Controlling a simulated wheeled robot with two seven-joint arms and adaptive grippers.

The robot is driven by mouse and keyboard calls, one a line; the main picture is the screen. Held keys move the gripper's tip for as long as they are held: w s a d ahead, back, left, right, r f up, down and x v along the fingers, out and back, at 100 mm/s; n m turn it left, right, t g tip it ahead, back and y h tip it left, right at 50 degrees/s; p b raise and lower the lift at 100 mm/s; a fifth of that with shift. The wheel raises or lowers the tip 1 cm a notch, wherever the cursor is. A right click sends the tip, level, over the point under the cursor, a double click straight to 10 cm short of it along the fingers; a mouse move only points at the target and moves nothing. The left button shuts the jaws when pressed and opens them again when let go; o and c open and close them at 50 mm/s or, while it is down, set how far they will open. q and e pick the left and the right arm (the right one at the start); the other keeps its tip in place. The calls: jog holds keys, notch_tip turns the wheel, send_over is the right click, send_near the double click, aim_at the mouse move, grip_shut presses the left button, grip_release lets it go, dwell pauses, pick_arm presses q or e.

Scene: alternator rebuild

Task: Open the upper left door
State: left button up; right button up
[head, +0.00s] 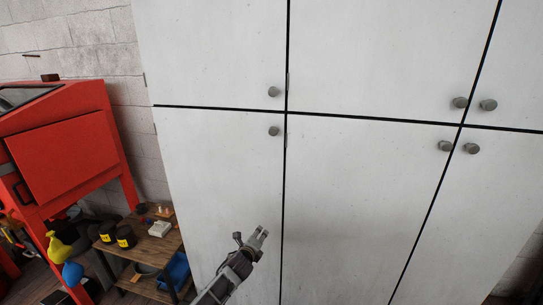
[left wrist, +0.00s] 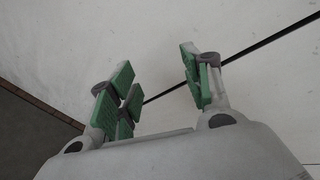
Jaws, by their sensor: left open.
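The upper left door (head: 215,50) is a tall white panel of the cabinet, and it is shut. Its round grey knob (head: 273,91) sits near its lower right corner. My left gripper (head: 261,234) is in front of the lower left door (head: 215,190), well below both left knobs. In the left wrist view my left gripper (left wrist: 157,85) shows its green-padded fingers spread apart with nothing between them. White door surface and a dark gap between doors lie behind the fingers there. No knob shows in the left wrist view. My right gripper is not in view.
More white doors with grey knobs (head: 460,103) are to the right, all shut. A red cabinet (head: 70,145) stands at the left by a brick wall. A low wooden shelf (head: 165,246) with several items stands beside the white cabinet. The space before the upper doors looks clear.

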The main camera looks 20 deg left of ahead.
pick_arm(q)
notch_tip(320, 180, up, 26)
jog(key=w+d+r+m+t+p, duration=0.1)
jog(key=w+d+m+t, duration=0.1)
jog(key=m+t, duration=0.3)
jog(key=s+d+r+m+t, duration=0.1)
jog(key=s+r+m, duration=0.1)
jog(key=r, duration=0.6)
jog(key=s+d+r+m+t, duration=0.1)
jog(key=s+r+m, duration=0.1)
jog(key=r, duration=0.6)
jog(key=s+d+r+m+t+p, duration=0.1)
jog(key=s+r+m+t, duration=0.1)
jog(key=r, duration=0.6)
jog(key=s+m, duration=0.1)
jog(key=s, duration=0.1)
jog(key=shift+s+r+y, duration=0.15)
jog(key=shift+s+y, duration=0.15)
jog(key=shift+s, duration=0.05)
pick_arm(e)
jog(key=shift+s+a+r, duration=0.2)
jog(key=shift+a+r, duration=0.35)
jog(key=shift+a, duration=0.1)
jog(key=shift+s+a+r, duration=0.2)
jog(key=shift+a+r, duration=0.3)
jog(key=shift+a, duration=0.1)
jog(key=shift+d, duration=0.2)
pick_arm(q)
jog(key=shift+w, duration=0.1)
